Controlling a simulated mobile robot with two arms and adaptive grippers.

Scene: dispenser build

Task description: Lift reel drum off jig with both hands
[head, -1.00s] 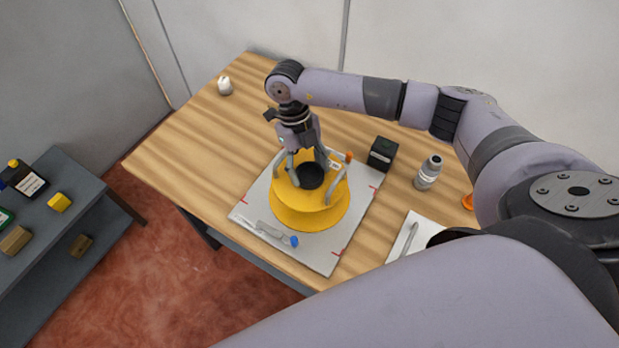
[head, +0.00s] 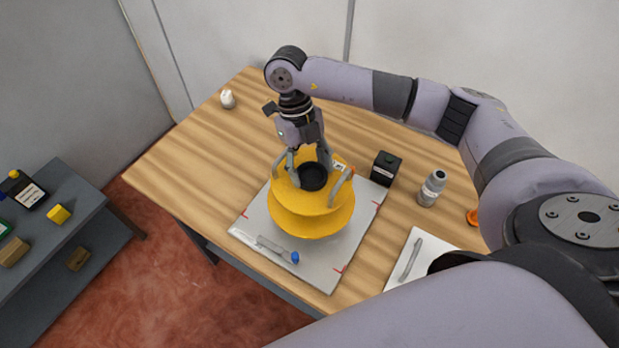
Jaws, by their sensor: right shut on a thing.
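The reel drum (head: 308,220) is yellow, with a wide lower flange, a narrower upper part and a black round opening (head: 313,177) on top. It is over a light grey board (head: 350,255) on the wooden table. It looks raised a little, but the gap beneath it is hard to judge. My right gripper (head: 309,165) points down at the top of the drum and is shut on it. Grey bars show on both sides of the drum's top. The jig is not clearly visible under the drum. My left gripper is out of view.
A clear strip tool with a blue end (head: 295,257) lies on the board's front. A black box (head: 385,168), a grey bottle (head: 432,188) and a white sheet (head: 420,250) are to the right. The table's left part is mostly clear. A grey shelf (head: 85,205) stands far left.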

